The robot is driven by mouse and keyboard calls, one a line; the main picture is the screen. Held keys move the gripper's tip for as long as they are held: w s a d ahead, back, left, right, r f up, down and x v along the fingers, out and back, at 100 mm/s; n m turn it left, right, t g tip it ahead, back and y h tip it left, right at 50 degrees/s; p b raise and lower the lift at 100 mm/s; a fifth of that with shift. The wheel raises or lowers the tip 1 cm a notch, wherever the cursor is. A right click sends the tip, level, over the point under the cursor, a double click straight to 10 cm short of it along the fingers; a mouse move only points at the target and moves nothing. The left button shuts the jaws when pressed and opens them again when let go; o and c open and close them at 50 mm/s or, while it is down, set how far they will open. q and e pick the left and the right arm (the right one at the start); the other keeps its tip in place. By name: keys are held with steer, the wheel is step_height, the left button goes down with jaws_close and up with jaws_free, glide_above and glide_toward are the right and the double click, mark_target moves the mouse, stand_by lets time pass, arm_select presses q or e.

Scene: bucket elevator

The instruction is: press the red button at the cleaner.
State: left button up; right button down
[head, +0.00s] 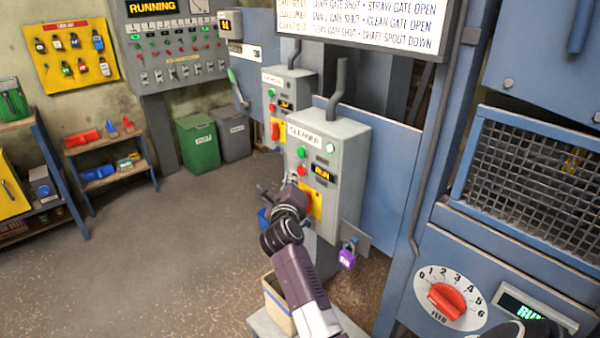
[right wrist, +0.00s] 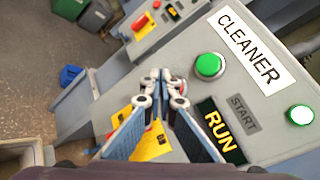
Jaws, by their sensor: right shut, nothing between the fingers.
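The grey cleaner control box (head: 345,150) stands in the middle of the head view, labelled CLEANER. Its red button (head: 302,170) sits below a green button (head: 301,152) and beside a lit RUN display (head: 322,173). My right gripper (head: 292,180) is shut and empty, with its fingertips close in front of the panel by the red button; I cannot tell whether they touch. My left gripper is not in view.
A similar box (head: 285,92) with a red control stands behind the cleaner box. A purple padlock (head: 347,258) hangs at its lower right, and a beige bin (head: 277,303) stands below. A red dial (head: 447,299) is on the blue machine at right. The floor at left is clear.

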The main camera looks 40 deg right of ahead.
stand_by(0.8)
steer(key=shift+d+p, duration=0.4)
steer(key=shift+p, duration=0.05)
steer(key=shift+d+p, duration=0.35)
steer(key=shift+d, duration=0.2)
stand_by(0.7)
stand_by(0.3)
steer(key=shift+a, duration=0.85)
